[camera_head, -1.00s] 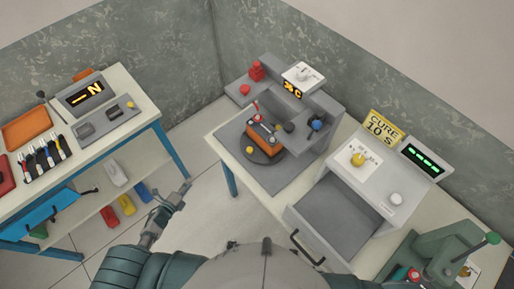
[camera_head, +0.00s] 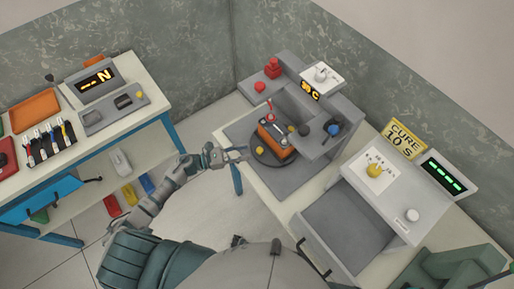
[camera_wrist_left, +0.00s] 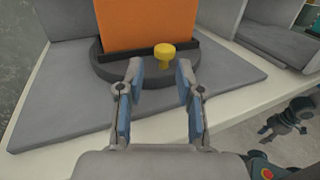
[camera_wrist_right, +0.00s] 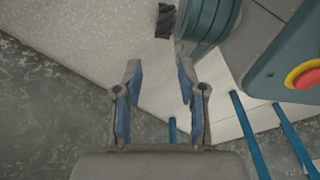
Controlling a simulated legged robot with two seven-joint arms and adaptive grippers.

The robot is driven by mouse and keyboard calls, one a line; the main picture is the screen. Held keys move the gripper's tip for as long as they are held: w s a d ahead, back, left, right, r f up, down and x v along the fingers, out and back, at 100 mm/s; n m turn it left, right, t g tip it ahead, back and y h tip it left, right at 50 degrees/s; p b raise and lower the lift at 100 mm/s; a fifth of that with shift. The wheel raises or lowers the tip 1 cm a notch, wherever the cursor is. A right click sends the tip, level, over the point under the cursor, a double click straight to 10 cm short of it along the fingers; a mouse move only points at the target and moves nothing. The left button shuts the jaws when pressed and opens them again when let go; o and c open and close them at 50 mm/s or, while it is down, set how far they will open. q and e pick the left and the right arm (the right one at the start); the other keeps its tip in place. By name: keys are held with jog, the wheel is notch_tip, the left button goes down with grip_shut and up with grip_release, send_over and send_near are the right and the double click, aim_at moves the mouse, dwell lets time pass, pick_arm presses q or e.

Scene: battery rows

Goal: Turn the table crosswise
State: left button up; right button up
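A round dark turntable (camera_head: 268,163) sits on a grey mat on the right-hand bench. An orange battery block (camera_head: 272,141) stands on it, with a red-tipped part on top. A yellow knob (camera_head: 259,151) is at the turntable's near left edge. My left gripper (camera_head: 234,154) is open and empty, just left of the turntable. In the left wrist view, the yellow knob (camera_wrist_left: 164,49) stands just beyond and between the left fingertips (camera_wrist_left: 160,73), with the orange block behind it. In the right wrist view, my right gripper (camera_wrist_right: 157,75) is open and empty, away from the bench items.
A grey stepped station (camera_head: 345,115) with a red button and dials stands behind the turntable. A curing box (camera_head: 395,190) with a handled drawer is to its right. A tool bench (camera_head: 150,85) is at the left. A floor gap separates the benches.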

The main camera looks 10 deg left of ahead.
aim_at(259, 149)
pick_arm(q)
jog(key=x, duration=0.7)
jog(key=shift+s+d+r+p, duration=0.1)
jog(key=shift+s+d+p, duration=0.15)
jog(key=shift+d+p, duration=0.15)
jog(key=shift+a, duration=0.75)
grip_shut()
jog(key=shift+d, duration=0.1)
pick_arm(e)
jog(key=shift+s+d+f, duration=0.2)
jog(key=shift+s+f, duration=0.1)
jog(key=shift+s, duration=0.3)
jog(key=shift+s+d+f, duration=0.15)
jog(key=shift+s+f, duration=0.15)
jog(key=shift+s, duration=0.3)
